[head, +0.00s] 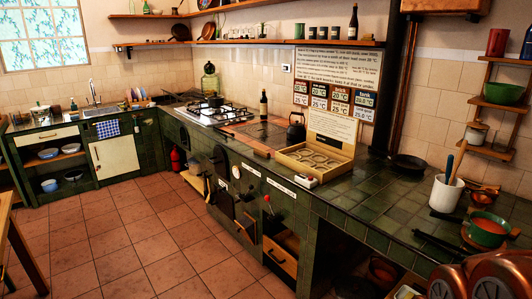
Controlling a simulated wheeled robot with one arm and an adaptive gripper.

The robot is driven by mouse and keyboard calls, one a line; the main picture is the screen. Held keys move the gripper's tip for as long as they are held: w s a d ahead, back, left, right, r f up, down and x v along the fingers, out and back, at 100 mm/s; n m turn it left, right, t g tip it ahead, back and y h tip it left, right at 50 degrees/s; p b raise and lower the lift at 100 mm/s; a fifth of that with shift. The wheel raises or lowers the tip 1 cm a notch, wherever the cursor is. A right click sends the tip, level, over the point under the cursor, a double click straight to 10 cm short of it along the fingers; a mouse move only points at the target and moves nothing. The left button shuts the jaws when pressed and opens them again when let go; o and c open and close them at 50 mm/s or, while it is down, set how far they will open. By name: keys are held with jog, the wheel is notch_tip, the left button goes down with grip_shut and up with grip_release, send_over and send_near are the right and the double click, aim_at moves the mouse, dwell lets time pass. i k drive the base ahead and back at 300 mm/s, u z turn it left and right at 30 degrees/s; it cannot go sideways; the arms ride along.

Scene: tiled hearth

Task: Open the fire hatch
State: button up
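The green-tiled hearth counter (330,195) runs along the back wall to the right. A dark arched hatch (221,160) is in its front, below the cooking plate, and looks shut. I cannot tell for sure which of these is the fire hatch. My gripper is not in view.
A wooden-fronted drawer or box (280,257) sits low in the hearth front, near a red-knobbed lever (267,198). The tiled floor (140,245) before the hearth is clear. A wooden table edge (20,245) is at the left.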

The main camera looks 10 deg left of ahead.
aim_at(219, 162)
jog(key=u, duration=0.55)
jog(key=i, duration=1.95)
jog(key=u, duration=0.95)
jog(key=i, duration=1.65)
jog(key=u, duration=0.45)
jog(key=i, duration=0.5)
jog(key=u, duration=0.05)
